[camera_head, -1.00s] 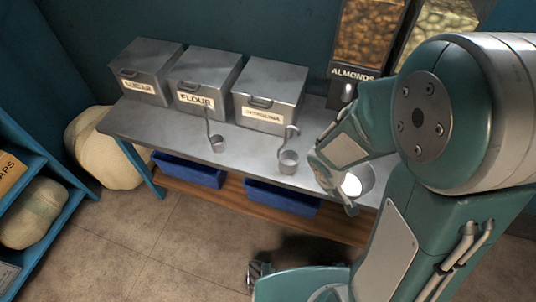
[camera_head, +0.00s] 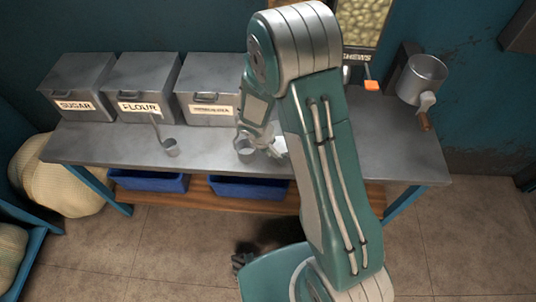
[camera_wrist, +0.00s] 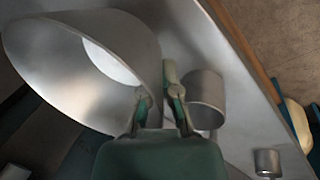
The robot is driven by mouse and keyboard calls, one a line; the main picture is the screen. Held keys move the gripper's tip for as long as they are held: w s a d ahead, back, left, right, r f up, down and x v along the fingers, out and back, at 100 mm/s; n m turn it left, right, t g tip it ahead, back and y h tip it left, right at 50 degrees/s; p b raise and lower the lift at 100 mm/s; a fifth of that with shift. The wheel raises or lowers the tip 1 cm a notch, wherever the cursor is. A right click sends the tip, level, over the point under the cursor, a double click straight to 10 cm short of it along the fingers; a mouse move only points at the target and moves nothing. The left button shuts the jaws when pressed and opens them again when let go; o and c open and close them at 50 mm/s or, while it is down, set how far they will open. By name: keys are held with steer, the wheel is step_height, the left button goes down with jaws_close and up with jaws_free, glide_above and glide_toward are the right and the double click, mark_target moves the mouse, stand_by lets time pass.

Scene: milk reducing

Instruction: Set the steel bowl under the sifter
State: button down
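The steel bowl (camera_wrist: 45,70) fills the left of the wrist view, with a bright patch inside. My gripper (camera_wrist: 163,95) is at the bowl's side, with its fingers close together around the wall; it looks shut on it, though the contact is partly hidden. In the head view my gripper (camera_head: 264,143) is over the front of the steel table, and my arm hides most of the bowl, leaving a white bit (camera_head: 280,146) visible. The sifter (camera_head: 425,75), a steel cylinder with a wooden-handled crank, is mounted at the right end of the table.
A steel cup scoop (camera_head: 245,147) is close beside my gripper; it also shows in the wrist view (camera_wrist: 205,95). Another scoop (camera_head: 171,148) stands farther left. Steel bins, including flour (camera_head: 148,85), line the back. The table's right front (camera_head: 400,155) is clear.

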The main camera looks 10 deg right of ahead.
mark_target(270, 159)
steer(key=shift+w+a+f, duration=0.1)
steer(key=shift+w+f, duration=0.1)
steer(key=shift+f, duration=0.05)
steer(key=f, duration=0.3)
steer(key=shift+w+a+f, duration=0.15)
steer(key=shift+w+f, duration=0.05)
steer(key=shift+f, duration=0.05)
steer(key=c, duration=0.8)
jaws_free()
